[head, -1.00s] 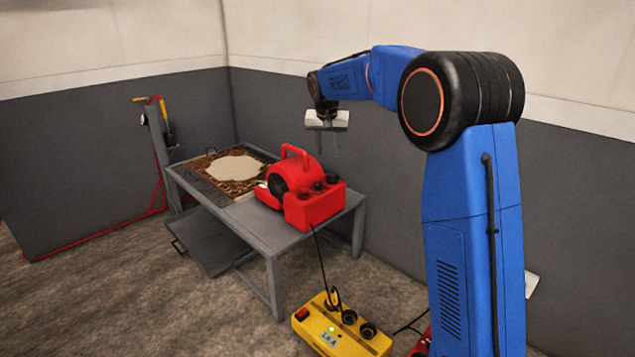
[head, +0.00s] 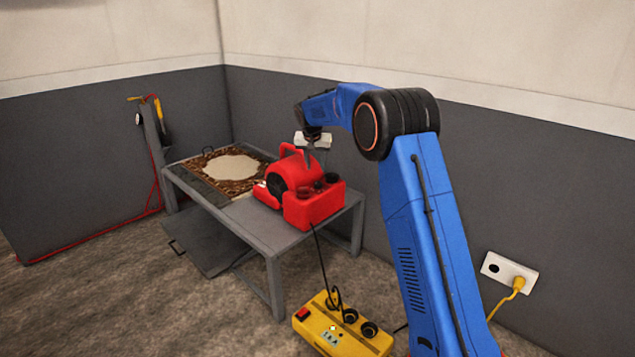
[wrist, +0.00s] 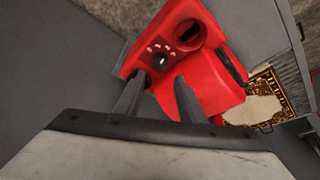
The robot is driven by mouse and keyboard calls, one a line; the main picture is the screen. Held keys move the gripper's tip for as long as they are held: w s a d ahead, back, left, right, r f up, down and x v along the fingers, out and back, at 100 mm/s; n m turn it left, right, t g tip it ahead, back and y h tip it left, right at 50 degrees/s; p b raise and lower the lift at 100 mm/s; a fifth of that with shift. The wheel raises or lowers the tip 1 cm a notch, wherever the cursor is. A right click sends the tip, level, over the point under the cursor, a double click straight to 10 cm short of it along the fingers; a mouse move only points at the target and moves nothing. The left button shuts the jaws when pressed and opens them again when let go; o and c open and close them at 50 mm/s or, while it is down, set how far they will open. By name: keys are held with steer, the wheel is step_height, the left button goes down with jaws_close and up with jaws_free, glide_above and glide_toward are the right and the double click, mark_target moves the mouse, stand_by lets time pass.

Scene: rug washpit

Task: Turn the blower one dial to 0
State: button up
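The red blower (head: 315,208) stands on the grey table, with several dark round knobs (head: 319,186) on its top. In the wrist view, the blower (wrist: 205,85) shows a dial (wrist: 161,60) with pale marks beside it and a larger dark round part (wrist: 189,31). My gripper (head: 309,165) is above the blower's rear in the head view. In the wrist view my gripper (wrist: 159,76) has its fingers spread, with the tips just below the marked dial in the picture. Nothing is between them. The left finger may hide part of the blower's top. The dial's setting is too small to read.
A patterned rug (head: 230,165) lies on the grey table (head: 262,240), left of the blower. A yellow box (head: 340,335) with knobs is on the floor in front, with a black cable rising toward the blower. A wall socket (head: 510,272) with a yellow plug is at right.

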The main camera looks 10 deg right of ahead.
mark_target(318, 183)
steer(key=x, duration=1)
steer(key=shift+w+f, duration=0.1)
steer(key=shift+f, duration=0.15)
steer(key=c, duration=0.7)
steer(key=shift+c, duration=0.2)
